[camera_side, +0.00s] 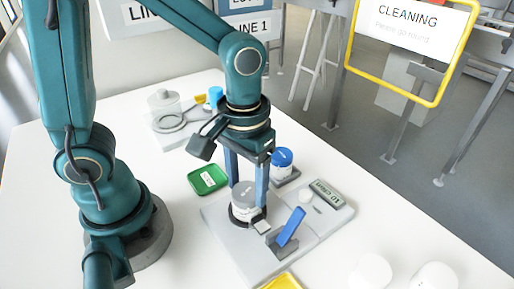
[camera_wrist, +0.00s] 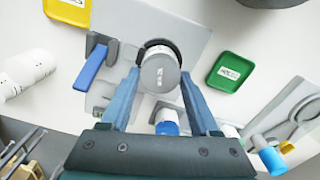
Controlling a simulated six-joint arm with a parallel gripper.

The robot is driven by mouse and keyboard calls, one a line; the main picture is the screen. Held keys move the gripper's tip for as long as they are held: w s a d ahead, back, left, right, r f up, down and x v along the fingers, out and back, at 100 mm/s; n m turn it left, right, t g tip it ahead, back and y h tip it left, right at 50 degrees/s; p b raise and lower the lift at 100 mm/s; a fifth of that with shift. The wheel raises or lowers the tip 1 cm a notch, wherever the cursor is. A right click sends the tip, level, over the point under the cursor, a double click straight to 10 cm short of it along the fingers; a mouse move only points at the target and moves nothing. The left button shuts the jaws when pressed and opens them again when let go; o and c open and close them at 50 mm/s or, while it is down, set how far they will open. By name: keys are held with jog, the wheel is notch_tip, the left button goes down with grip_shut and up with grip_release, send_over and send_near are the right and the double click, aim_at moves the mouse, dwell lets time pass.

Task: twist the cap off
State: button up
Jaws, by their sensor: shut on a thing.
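A white jar with a grey cap (camera_side: 243,190) stands upright in a dark ring clamp on the grey base plate (camera_side: 225,232). The grey cap also shows from above in the wrist view (camera_wrist: 160,76), with small print on it. My gripper (camera_side: 248,194) points straight down with its two blue fingers on either side of the cap, shut on it. In the wrist view the fingers (camera_wrist: 160,72) reach the cap's left and right sides. A blue lever (camera_side: 291,227) stands at the clamp's front right.
A green tray (camera_side: 208,179) lies left of the plate, and a yellow tray (camera_side: 283,282) in front. A blue-capped jar (camera_side: 283,158) stands behind. A labelled block (camera_side: 326,191) is on the plate's right, white containers (camera_side: 371,270) front right.

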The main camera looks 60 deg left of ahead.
jog(key=shift+r, duration=0.15)
grip_shut()
jog(key=shift+f, duration=0.2)
jog(key=shift+o, duration=1.8)
grip_release()
jog(key=c, duration=0.5)
jog(key=n, duration=0.4)
jog(key=shift+n, duration=0.9)
